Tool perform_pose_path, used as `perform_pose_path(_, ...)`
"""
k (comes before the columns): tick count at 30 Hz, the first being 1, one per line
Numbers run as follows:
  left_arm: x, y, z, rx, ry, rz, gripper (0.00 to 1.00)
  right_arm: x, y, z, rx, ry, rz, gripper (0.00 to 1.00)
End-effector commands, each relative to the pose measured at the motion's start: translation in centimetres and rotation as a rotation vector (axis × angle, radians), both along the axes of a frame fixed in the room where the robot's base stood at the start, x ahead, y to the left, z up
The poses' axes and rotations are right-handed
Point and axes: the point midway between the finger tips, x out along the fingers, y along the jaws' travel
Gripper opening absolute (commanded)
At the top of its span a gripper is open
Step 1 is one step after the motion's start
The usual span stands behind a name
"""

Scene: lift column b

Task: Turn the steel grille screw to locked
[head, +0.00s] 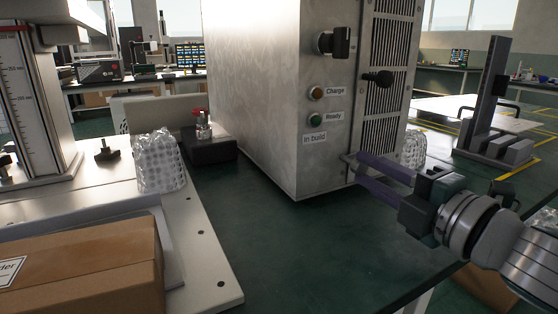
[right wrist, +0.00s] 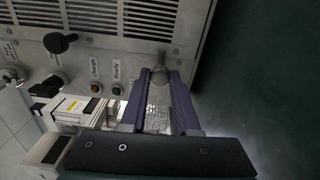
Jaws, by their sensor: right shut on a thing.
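The steel grille screw (right wrist: 160,76) is a grey knob low on the cabinet's front, beside the grille's lower end in the right wrist view. My right gripper (right wrist: 159,82) is shut on it, with one purple finger on each side. In the head view the right gripper (head: 354,165) reaches in from the right to the cabinet's lower front edge, and the screw is hidden there. The screw's turn angle and any locked mark cannot be read. My left gripper is not in view.
The steel cabinet (head: 255,85) carries a black knob (head: 377,78) by the grille (head: 390,50), a black switch (head: 338,43), and Charge and Ready buttons (head: 315,118). A cardboard box (head: 90,270) and bubble-wrapped item (head: 160,165) stand left. The green tabletop (head: 290,240) in front is clear.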

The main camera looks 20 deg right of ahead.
Motion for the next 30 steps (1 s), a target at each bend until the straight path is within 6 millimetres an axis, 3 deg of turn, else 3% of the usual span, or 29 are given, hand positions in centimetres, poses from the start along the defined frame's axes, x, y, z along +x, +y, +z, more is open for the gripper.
perform_pose_path(21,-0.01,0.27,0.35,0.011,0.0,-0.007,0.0,0.01,0.02,0.02,0.072,0.005,0.001,0.0)
perform_pose_path(22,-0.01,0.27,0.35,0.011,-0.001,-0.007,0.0,0.01,0.02,0.02,0.072,0.005,0.001,0.33)
perform_pose_path(30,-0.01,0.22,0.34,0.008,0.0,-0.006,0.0,0.01,0.02,0.01,0.07,0.004,0.0,0.6)
